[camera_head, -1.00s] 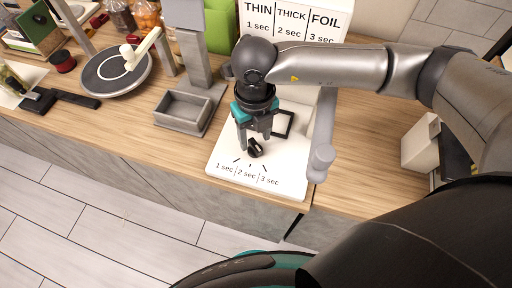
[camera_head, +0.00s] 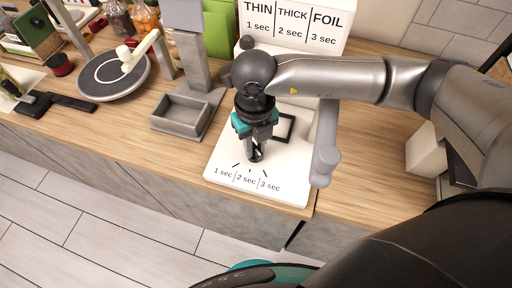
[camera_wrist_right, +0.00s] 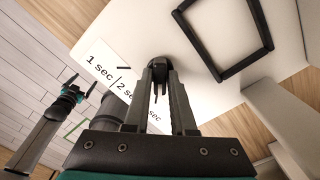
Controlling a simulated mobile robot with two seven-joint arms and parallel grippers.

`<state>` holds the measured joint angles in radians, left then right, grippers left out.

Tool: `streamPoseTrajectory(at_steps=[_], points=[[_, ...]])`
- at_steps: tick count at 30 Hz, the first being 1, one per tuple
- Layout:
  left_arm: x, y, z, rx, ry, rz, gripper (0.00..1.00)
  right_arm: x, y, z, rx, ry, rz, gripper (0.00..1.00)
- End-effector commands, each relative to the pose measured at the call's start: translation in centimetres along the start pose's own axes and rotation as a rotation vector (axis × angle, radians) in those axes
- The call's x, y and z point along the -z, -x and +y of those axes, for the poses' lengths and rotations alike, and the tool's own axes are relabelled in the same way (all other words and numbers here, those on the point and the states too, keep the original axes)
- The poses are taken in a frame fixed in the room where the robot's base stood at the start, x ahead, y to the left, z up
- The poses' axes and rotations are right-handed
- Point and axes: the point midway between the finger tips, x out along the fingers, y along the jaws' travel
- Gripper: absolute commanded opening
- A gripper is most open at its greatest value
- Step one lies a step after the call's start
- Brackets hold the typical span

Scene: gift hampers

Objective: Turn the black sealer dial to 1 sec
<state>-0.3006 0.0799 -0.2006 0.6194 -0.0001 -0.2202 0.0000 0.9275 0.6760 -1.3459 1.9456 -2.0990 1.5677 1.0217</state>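The black sealer dial (camera_wrist_right: 158,65) sits on the white top of the sealer (camera_head: 225,160), just behind the printed marks "1 sec", "2 sec" and "3 sec" (camera_head: 246,178). My right gripper (camera_head: 256,158) points down at the dial and mostly hides it in the head view. In the right wrist view its two fingertips (camera_wrist_right: 161,75) lie close on either side of the dial and appear shut on it. The dial's pointing direction is hard to read.
A sign (camera_head: 294,24) reads thin 1 sec, thick 2 sec, foil 3 sec. A grey lever arm (camera_head: 326,150) stands at the sealer's right side. A black square frame (camera_head: 288,128) lies behind the dial. A grey tray (camera_head: 180,115) and a round turntable (camera_head: 115,75) stand to the left.

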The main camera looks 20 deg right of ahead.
Motion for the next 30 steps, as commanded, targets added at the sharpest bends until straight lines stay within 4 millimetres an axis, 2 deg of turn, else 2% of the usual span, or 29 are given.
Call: streamPoseTrajectory(at_steps=[1, 6, 16, 24, 30], points=[[0.01, 0.00, -0.02, 0.000, 0.000, 0.000, 1.00, 0.00, 0.00, 0.01, 0.000, 0.000, 0.000, 0.17], [0.02, 0.00, -0.03, 0.000, 0.000, 0.001, 1.00, 0.00, 0.00, 0.01, 0.000, 0.000, 0.000, 0.00], [0.07, 0.09, -0.04, 0.001, 0.000, 0.001, 1.00, 0.02, 0.02, 0.01, 0.000, -0.024, 0.001, 0.00], [0.16, 0.90, -0.07, 0.001, 0.000, 0.002, 1.00, 0.04, 0.09, 0.01, 0.000, -0.295, 0.001, 0.00], [0.17, 0.94, -0.07, 0.001, 0.001, 0.002, 1.00, -0.01, 0.02, -0.02, 0.000, -0.355, 0.000, 0.00]])
